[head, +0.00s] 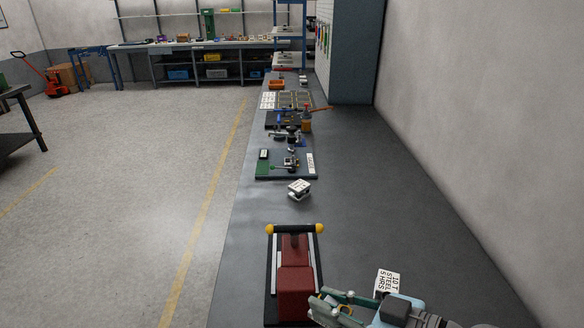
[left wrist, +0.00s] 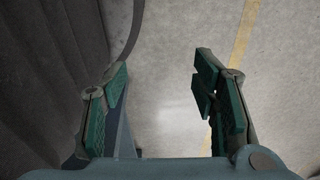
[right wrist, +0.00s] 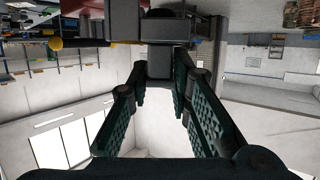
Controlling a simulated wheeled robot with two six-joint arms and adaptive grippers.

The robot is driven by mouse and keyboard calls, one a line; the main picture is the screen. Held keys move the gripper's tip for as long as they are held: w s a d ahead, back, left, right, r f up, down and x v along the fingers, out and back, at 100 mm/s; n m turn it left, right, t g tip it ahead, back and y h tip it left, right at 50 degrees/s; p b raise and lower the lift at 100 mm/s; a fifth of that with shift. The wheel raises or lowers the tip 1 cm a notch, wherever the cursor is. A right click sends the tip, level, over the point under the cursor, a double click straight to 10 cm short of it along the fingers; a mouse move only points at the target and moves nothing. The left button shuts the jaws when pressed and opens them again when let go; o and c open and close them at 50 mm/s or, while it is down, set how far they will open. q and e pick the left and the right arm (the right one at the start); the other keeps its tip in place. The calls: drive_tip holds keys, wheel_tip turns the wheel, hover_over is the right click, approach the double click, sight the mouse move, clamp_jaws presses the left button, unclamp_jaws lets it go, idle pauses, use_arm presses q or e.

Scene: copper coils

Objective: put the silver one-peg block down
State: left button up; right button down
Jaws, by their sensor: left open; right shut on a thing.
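My right gripper (head: 328,307) reaches in from the lower right of the head view, beside the front of the red vise-like device. In the right wrist view my right gripper (right wrist: 160,90) is shut on a dark grey stepped block (right wrist: 160,62), which I take to be the silver one-peg block. The block has a wide part beyond the fingertips and a dark round part at the top edge. The block cannot be made out clearly in the head view. My left gripper (left wrist: 160,85) is open and empty over the floor in the left wrist view; the head view does not show it.
The red device (head: 295,282) with a yellow-ended bar stands at the bench front. A white block with dark marks (head: 299,189) lies beyond it, then a green-and-grey board (head: 270,172). A lettered card (head: 388,282) lies near my right arm. The grey bench (head: 385,200) is clear at right.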

use_arm(q)
drive_tip(key=o, duration=0.4)
drive_tip(key=shift+a+f+b, duration=0.1)
drive_tip(key=shift+f+b, duration=0.5)
use_arm(e)
drive_tip(key=w+d+f+m+t+h, duration=0.3)
drive_tip(key=w+d+m+t+h, duration=0.25)
drive_tip(key=w+d, duration=0.95)
drive_tip(key=w+d+r+m+h+b, duration=0.1)
drive_tip(key=w+d+r+m+h, duration=0.15)
drive_tip(key=d, duration=0.65)
drive_tip(key=w+d+r+m+h+b, duration=0.1)
drive_tip(key=w+d+r+m+h, duration=0.2)
drive_tip(key=d, duration=0.6)
drive_tip(key=shift+h, duration=0.4)
drive_tip(key=f+b, duration=0.1)
drive_tip(key=f, duration=0.5)
drive_tip(key=s+f+b, duration=0.1)
drive_tip(key=f+b, duration=0.1)
drive_tip(key=f, duration=0.4)
drive_tip(key=f+b, duration=0.2)
drive_tip(key=f, duration=0.5)
drive_tip(key=shift+s, duration=0.3)
use_arm(q)
wheel_tip(320, 180, down, 7)
drive_tip(key=shift+s+r, duration=0.15)
use_arm(e)
drive_tip(key=c, duration=1.5)
unclamp_jaws()
drive_tip(key=shift+o, duration=0.2)
